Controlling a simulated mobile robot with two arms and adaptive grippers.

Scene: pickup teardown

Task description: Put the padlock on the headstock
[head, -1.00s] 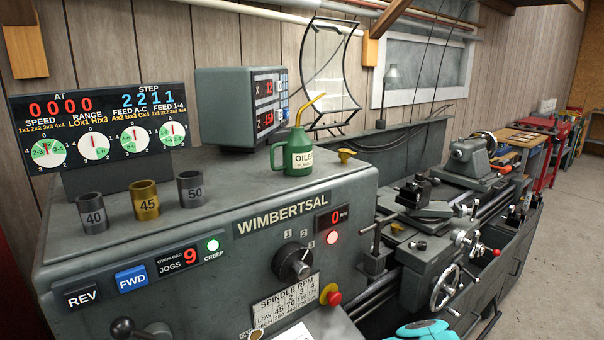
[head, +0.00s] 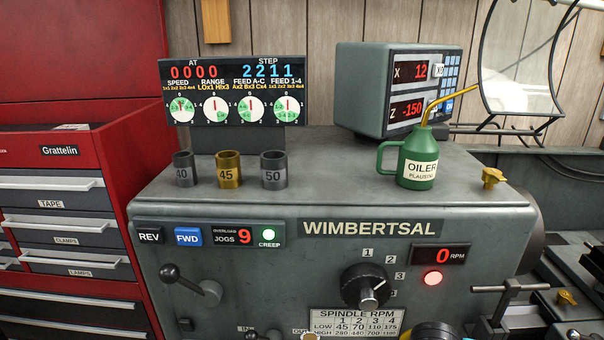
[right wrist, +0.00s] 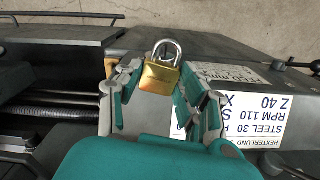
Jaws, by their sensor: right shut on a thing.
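The padlock (right wrist: 158,79) has a brass body and a silver shackle. In the right wrist view it sits between the fingertips of my right gripper (right wrist: 155,74), which is shut on it. The headstock (head: 325,192) is the grey lathe housing marked WIMBERTSAL in the head view, with a flat top. The padlock and my right gripper do not show in the head view. My left gripper is in neither current view.
On the headstock top stand a green oiler (head: 416,166), three sockets including the brass one (head: 228,170), a dial panel (head: 235,91), a readout box (head: 400,90) and a brass fitting (head: 492,178). The top's middle front is clear. A red tool cabinet (head: 75,147) stands left.

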